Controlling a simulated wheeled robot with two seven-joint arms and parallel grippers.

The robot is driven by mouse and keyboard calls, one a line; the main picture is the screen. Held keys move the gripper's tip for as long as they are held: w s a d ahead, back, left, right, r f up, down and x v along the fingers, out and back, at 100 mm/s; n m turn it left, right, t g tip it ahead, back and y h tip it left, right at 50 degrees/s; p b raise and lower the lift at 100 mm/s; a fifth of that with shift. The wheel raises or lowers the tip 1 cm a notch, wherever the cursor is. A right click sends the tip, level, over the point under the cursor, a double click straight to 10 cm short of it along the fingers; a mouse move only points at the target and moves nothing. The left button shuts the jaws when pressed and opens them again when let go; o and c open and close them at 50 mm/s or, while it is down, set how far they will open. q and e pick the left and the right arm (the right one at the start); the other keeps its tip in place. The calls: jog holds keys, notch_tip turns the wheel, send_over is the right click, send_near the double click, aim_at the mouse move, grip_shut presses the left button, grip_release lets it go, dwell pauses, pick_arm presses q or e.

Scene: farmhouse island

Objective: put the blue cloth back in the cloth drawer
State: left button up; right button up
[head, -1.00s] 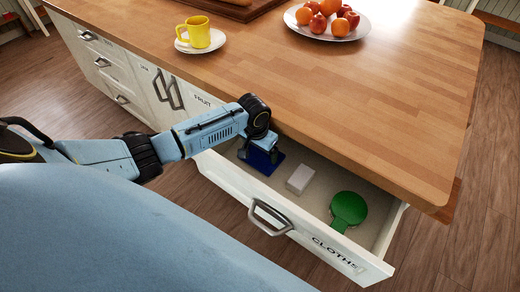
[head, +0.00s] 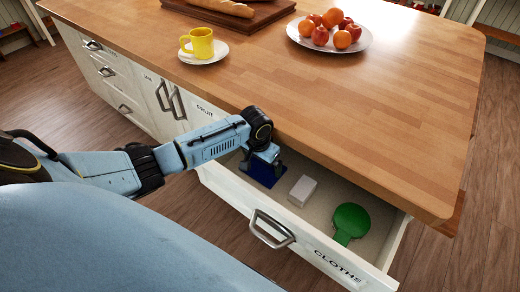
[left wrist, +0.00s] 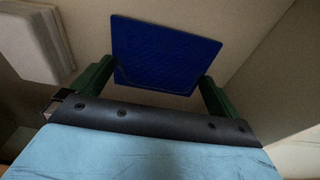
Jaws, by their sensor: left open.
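The blue cloth (head: 262,172) lies flat inside the open cloth drawer (head: 318,253), near its left end. In the left wrist view the blue cloth (left wrist: 165,55) lies on the drawer floor beyond the fingertips. My left gripper (head: 262,156) reaches down into the drawer above the cloth and hides part of it. In the left wrist view my left gripper (left wrist: 155,85) has its two fingers wide apart, one towards each side of the cloth, with nothing held. My right gripper does not show.
A white box (head: 302,190) and a green paddle-shaped thing (head: 350,222) lie in the drawer to the right of the cloth. The wooden countertop (head: 380,110) overhangs the drawer's back. A yellow cup (head: 201,43) and a plate of fruit (head: 312,42) stand on it.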

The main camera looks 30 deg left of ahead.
aim_at(258, 174)
pick_arm(q)
notch_tip(258, 174, up, 13)
jog(key=s+p, duration=0.2)
jog(key=p, duration=0.1)
jog(key=shift+s, duration=0.1)
dwell(0.4)
